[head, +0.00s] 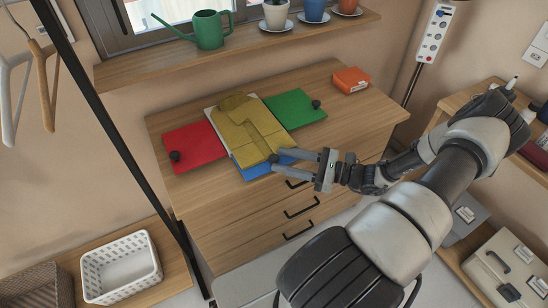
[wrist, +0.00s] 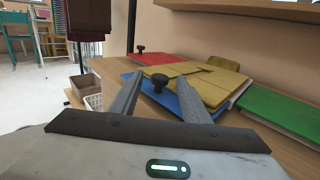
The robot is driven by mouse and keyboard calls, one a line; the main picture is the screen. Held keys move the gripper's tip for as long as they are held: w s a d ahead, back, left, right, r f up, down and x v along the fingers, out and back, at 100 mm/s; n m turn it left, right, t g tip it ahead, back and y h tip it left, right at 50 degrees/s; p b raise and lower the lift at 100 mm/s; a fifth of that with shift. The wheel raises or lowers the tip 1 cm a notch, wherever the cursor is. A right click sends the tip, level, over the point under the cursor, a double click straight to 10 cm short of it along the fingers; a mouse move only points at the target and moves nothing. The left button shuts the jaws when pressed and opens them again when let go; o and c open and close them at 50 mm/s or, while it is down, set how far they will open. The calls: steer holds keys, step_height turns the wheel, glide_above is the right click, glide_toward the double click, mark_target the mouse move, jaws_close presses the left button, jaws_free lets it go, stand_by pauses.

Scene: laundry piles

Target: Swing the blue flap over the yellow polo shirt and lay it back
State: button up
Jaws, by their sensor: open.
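The yellow polo shirt (head: 243,130) lies folded on the folding board, and it also shows in the wrist view (wrist: 205,85). The blue flap (head: 255,171) lies flat at the board's front edge, with part of the shirt over or against it. It shows as a blue strip in the wrist view (wrist: 157,96). A black knob (wrist: 159,82) stands on the blue flap. My gripper (head: 277,160) is open at the front of the board. In the wrist view its fingers (wrist: 160,85) stand either side of the knob; I cannot tell whether they touch it.
The red flap (head: 194,146) lies flat on the left and the green flap (head: 294,108) on the right, each with a black knob. An orange box (head: 351,80) sits at the dresser's back right. The dresser top (head: 345,120) is clear right of the board. A shelf (head: 240,42) hangs above.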

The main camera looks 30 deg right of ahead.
mark_target(274, 157)
steer(key=shift+x, duration=1.8)
jaws_close()
